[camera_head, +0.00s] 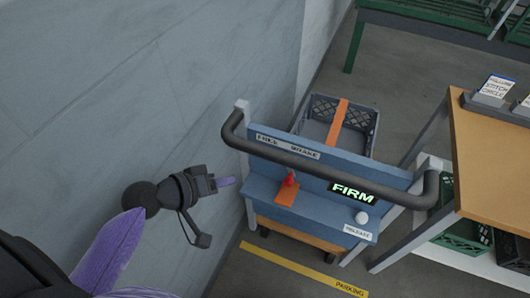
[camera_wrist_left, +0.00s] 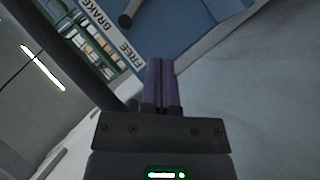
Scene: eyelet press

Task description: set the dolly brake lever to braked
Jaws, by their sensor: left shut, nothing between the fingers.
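The dolly has a blue panel (camera_head: 325,190) under a black push bar (camera_head: 320,168). A red-knobbed lever (camera_head: 290,180) stands at an orange plate (camera_head: 286,194) on the panel, below a label reading FREE and BRAKE (camera_head: 287,146). I cannot tell which word the lever points at. My left gripper (camera_head: 228,181) is shut and empty, left of the panel and apart from the lever. In the left wrist view its purple fingers (camera_wrist_left: 162,82) are together, with the label (camera_wrist_left: 110,32) beyond. My right gripper is not in view.
The panel also carries a lit FIRM sign (camera_head: 352,193) and a white knob (camera_head: 361,218) by a RELEASE label. A grey crate (camera_head: 361,120) stands behind the panel. A grey wall (camera_head: 150,80) is close on the left; a wooden table (camera_head: 495,160) stands right.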

